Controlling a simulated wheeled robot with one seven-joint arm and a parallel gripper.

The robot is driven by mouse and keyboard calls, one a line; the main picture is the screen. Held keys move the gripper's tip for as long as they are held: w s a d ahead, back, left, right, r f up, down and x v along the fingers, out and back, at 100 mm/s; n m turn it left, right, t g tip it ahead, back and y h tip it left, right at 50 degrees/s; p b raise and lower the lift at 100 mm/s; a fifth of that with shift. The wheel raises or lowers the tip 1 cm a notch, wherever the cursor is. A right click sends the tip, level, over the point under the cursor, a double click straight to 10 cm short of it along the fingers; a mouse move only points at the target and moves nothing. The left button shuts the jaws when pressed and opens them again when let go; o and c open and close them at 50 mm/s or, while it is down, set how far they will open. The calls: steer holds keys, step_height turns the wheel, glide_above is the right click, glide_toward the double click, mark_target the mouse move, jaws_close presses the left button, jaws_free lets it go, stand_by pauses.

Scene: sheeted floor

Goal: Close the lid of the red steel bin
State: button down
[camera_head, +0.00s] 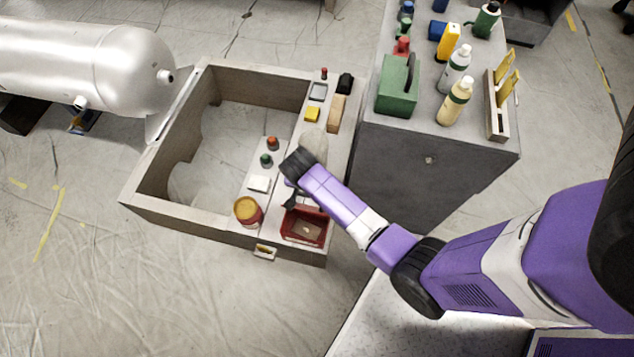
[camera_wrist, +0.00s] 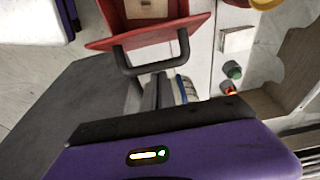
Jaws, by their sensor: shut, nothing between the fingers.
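The red steel bin (camera_head: 304,232) sits at the near right end of the wooden frame's wide ledge. It is open, and a pale beige thing shows inside. In the wrist view the bin's red lid (camera_wrist: 97,44) appears raised, facing me, with a dark U-shaped handle (camera_wrist: 122,62) on it. My gripper (camera_head: 290,203) is shut and empty at the bin's upper left side. In the wrist view my gripper's dark fingers (camera_wrist: 158,90) point at the handle, close to it. I cannot tell whether they touch.
A yellow-orange jar (camera_head: 247,211), a white box (camera_head: 259,183) and small green and red-capped items stand left of the bin. A grey cabinet (camera_head: 430,165) with bottles and a green case (camera_head: 397,95) stands right. A silver tank (camera_head: 85,65) lies at upper left.

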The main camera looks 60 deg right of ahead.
steer(key=s+a+f+t+h+b, duration=0.3)
steer(key=a+h+b, duration=0.5)
steer(key=b, duration=0.7)
steer(key=shift+s+a+f+h, duration=0.4)
steer(key=shift+a+f, duration=0.5)
steer(key=shift+a, duration=0.3)
